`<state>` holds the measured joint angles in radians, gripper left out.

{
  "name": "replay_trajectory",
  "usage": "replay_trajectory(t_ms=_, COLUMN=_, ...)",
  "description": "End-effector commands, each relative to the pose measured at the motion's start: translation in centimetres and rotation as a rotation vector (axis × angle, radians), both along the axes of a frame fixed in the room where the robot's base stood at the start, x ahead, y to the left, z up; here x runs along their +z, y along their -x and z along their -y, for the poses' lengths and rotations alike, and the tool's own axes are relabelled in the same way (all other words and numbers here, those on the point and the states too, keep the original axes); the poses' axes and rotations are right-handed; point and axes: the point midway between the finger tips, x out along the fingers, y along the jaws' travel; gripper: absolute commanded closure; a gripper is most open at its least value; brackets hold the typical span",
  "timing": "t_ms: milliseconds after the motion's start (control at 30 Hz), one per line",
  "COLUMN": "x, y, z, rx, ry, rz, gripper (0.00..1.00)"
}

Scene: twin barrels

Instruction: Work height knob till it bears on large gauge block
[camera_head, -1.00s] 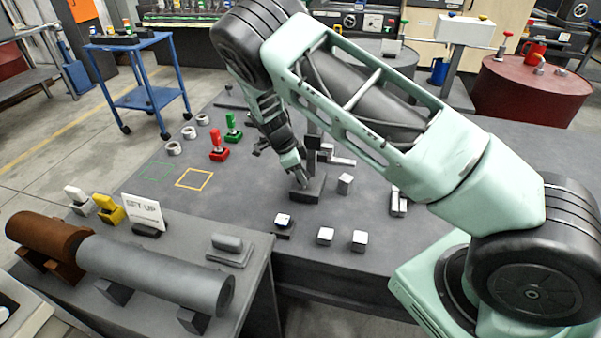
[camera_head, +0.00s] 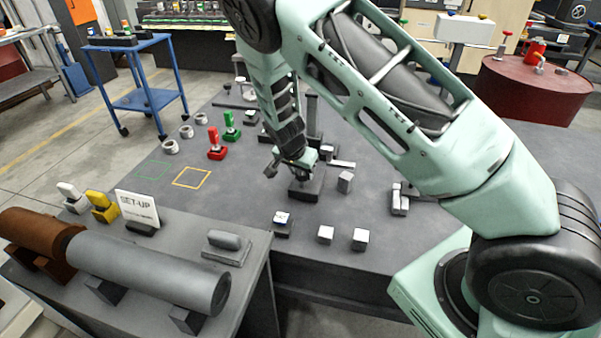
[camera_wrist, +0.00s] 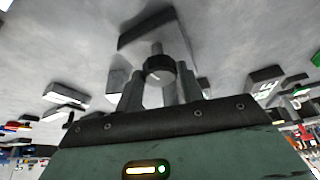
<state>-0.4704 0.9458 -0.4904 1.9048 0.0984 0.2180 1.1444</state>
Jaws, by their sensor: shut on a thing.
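The dark height gauge has a block-like base (camera_head: 310,190) on the grey table, with an upright column (camera_head: 312,118) behind my gripper (camera_head: 299,171). In the wrist view, a round dark knob (camera_wrist: 160,69) on a short stem sits between the two fingers of my gripper (camera_wrist: 160,76), which is shut on it. In the head view the knob is hidden by my gripper. A grey block (camera_head: 345,182) stands just right of the base. Light-topped blocks (camera_head: 325,234) and (camera_head: 360,239) stand nearer the front. I cannot tell which is the large gauge block, or whether anything bears on it.
A block on a dark stand (camera_head: 282,223) is in front of the gauge. Grey pieces (camera_head: 400,200) lie to the right. Red (camera_head: 216,145) and green (camera_head: 231,127) items stand at left, near a yellow outline (camera_head: 192,177). A large grey cylinder (camera_head: 150,268) lies front left.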

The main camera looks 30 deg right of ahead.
Motion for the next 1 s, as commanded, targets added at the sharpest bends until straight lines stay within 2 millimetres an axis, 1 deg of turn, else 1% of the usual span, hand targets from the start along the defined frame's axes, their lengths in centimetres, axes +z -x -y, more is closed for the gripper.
replay_trajectory(t_ms=700, x=0.03, y=0.27, z=0.61, rx=0.674, ry=-0.002, rz=0.004, gripper=0.85)
replay_trajectory(t_ms=1000, x=0.21, y=0.28, z=0.8, rx=0.927, ry=-0.001, rz=0.004, gripper=0.85)
